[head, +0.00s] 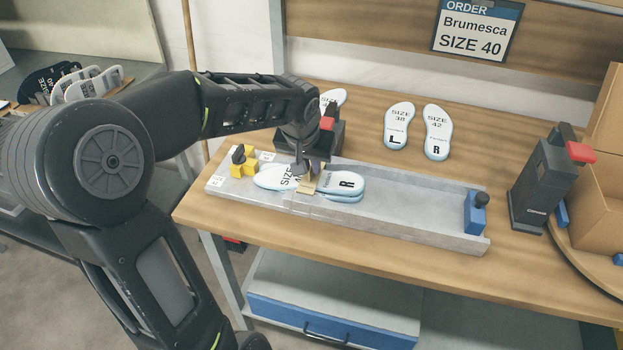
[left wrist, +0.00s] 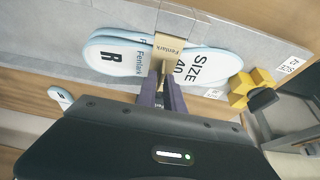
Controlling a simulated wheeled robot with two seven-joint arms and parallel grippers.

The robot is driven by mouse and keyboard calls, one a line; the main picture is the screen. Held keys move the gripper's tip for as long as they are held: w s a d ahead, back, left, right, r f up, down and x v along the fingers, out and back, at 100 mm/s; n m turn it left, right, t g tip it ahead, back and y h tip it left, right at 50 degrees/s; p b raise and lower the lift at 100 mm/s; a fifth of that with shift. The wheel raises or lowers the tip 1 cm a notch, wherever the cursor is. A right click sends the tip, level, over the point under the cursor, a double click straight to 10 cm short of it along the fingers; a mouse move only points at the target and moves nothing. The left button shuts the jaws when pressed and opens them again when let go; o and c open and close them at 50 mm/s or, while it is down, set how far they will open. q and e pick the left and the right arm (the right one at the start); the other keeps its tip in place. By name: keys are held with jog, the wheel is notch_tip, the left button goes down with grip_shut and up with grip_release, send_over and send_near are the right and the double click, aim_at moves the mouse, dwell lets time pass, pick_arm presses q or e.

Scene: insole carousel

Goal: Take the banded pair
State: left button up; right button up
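The banded pair of white insoles (head: 344,184) lies flat, stacked, on the left half of a long grey tray (head: 410,207). My left gripper (head: 308,168) is over the pair at the band. In the left wrist view its purple fingers (left wrist: 162,84) are close together at the band's near edge. Whether they grip the band or pair cannot be told. My right gripper is not in view.
A yellow stop (head: 244,164) sits at the tray's left end and a blue block (head: 474,213) at its right. Loose insoles (head: 437,132) lie behind it. A dark device with a red top (head: 543,182) stands at right. An order sign (head: 475,30) reads Brumesca, size 40.

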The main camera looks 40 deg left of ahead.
pick_arm(q)
grip_shut()
dwell(0.9)
dwell(0.4)
notch_tip(320, 180, up, 18)
dwell(0.5)
jog(key=shift+f, duration=0.15)
dwell(0.5)
